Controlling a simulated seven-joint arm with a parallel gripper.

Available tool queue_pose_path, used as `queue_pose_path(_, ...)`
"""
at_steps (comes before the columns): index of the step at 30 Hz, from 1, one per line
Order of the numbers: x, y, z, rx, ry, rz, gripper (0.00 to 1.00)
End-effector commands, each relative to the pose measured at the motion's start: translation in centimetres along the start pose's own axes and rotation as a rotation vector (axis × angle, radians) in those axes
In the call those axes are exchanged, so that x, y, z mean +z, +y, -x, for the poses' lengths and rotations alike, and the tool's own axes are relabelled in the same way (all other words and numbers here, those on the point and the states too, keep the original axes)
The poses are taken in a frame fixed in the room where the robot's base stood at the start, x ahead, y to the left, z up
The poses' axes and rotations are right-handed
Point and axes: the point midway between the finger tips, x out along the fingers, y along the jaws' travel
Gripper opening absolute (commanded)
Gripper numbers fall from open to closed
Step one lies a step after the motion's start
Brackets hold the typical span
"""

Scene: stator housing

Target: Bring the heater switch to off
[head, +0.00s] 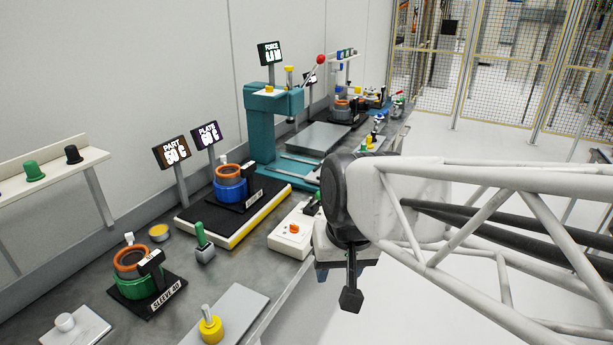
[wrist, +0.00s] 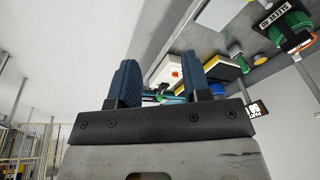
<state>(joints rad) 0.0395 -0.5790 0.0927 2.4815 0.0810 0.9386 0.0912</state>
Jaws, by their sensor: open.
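A white switch box (head: 290,238) with an orange knob (head: 294,229) sits at the bench's front edge, before the heating plate (head: 240,226). I take it as the heater switch; its marks are too small to read. In the wrist view the box (wrist: 163,71) and its orange-red knob (wrist: 174,74) show between the fingers, farther off. My gripper (head: 343,274) is to the right of the box in the head view, apart from it, beyond the bench edge. In the wrist view its two dark blue fingers (wrist: 160,78) are spread, with nothing held.
A blue sleeve fixture (head: 230,190) stands on the heating plate. PART (head: 173,153) and PLATE (head: 208,135) displays stand behind it. A green-handled piece (head: 203,243), a green SLEEVE 40 fixture (head: 145,282) and a teal press (head: 270,120) are nearby. The floor right of the bench is clear.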

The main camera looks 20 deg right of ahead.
Motion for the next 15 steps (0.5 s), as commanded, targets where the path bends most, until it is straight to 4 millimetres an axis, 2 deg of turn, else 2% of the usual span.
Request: queue_pose_path(15,-12.2,-0.8,-2.7,-0.215,-0.116,-0.595,0.44)
